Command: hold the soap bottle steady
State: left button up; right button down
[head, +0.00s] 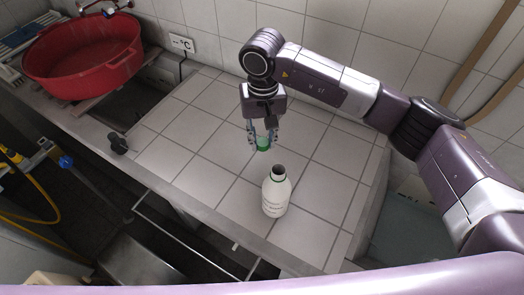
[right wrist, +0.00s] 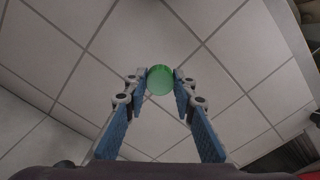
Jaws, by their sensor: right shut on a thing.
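The soap bottle (head: 276,192) is white with a dark, open neck. It stands upright on the tiled counter in the head view, and no gripper touches it. My right gripper (head: 262,138) is behind the bottle and a little to its left, pointing down. It is shut on a round green cap (head: 263,145), held between the fingertips. The cap (right wrist: 160,80) also shows between the blue-padded fingers in the right wrist view, where the bottle is out of sight. My left gripper is not in view.
The white tiled counter (head: 190,125) is clear around the bottle. A red basin (head: 85,60) stands at the back left under a tap. A small black object (head: 118,143) lies by the counter's left edge. A tiled wall with a socket (head: 181,43) is behind.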

aim_at(262, 162)
notch_tip(262, 162, down, 7)
jog(key=shift+f+p, duration=0.15)
jog(key=shift+p, duration=0.4)
jog(key=shift+f+b, duration=0.2)
jog(key=shift+b, duration=0.15)
jog(key=c, duration=1.6)
grip_release()
jog(key=shift+r, duration=0.1)
